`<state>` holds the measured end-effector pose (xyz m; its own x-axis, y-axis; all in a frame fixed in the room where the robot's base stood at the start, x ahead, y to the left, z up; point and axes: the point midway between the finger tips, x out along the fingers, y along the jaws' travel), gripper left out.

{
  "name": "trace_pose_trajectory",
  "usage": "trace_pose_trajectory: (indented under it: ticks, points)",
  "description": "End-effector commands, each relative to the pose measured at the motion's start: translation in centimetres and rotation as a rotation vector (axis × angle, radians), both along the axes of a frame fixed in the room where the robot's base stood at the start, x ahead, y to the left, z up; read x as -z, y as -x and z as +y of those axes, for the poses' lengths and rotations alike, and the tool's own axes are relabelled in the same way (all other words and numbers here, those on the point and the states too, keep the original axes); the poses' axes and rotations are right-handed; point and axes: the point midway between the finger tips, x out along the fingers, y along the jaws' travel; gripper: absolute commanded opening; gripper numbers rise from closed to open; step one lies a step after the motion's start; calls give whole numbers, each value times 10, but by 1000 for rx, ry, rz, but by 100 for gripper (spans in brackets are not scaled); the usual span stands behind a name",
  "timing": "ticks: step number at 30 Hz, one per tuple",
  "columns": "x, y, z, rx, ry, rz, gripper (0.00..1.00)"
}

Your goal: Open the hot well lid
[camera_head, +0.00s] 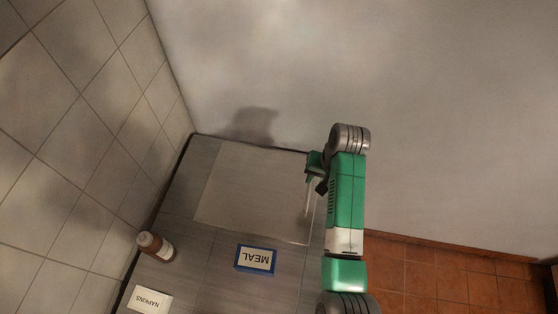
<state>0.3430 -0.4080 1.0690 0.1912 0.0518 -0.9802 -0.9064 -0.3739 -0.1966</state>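A large pale rectangular panel (250,195) lies flat in the grey counter top; it looks like the hot well lid and appears closed. A thin pale bar (308,199) shows near its right edge, perhaps a handle; I cannot tell for sure. My gripper (318,187) is at the right edge of the panel, beside the bar, with my green arm coming in from the lower right. The gripper is seen small and partly dark, so I cannot tell whether its fingers are open, shut or touching the bar.
A blue-framed MEAL sign (255,260) lies in front of the panel. A brown bottle with a white cap (156,246) and a NAPKINS card (149,299) are at the lower left. A tiled wall (80,120) bounds the left, a grey wall (400,60) the back.

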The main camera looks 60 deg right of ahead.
Motion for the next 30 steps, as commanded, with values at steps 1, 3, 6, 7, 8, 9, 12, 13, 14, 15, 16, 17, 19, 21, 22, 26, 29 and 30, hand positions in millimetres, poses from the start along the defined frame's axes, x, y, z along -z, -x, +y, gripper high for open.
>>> trace_pose_trajectory:
  ticks: [1, 3, 6, 7, 8, 9, 12, 13, 14, 15, 16, 17, 19, 21, 22, 26, 29, 30]
  points:
    - [5, 5, 1, 6, -18, 9, 34]
    - [6, 6, 1, 9, -25, 12, 34]
    - [9, 5, 2, 8, -24, 12, 34]
    - [13, 4, 2, 8, -25, 12, 34]
    - [17, 4, 3, 7, -25, 13, 34]
    - [24, 2, 3, 7, -25, 13, 34]
    - [44, -2, 5, 6, -25, 12, 34]
    - [50, -3, 5, 6, -24, 12, 34]
    - [55, -4, 6, 6, -24, 12, 34]
    - [61, -5, 6, 6, -23, 11, 34]
    - [66, -6, 6, 6, -23, 11, 34]
    - [70, -7, 6, 6, -22, 11, 34]
    - [76, -8, 7, 7, -21, 11, 34]
    - [80, -9, 7, 7, -20, 10, 34]
    - [81, -10, 7, 7, -20, 9, 34]
    - [81, -10, 7, 6, -19, 9, 34]
    - [81, -10, 7, 6, -19, 9, 34]
    - [81, -10, 7, 6, -19, 9, 26]
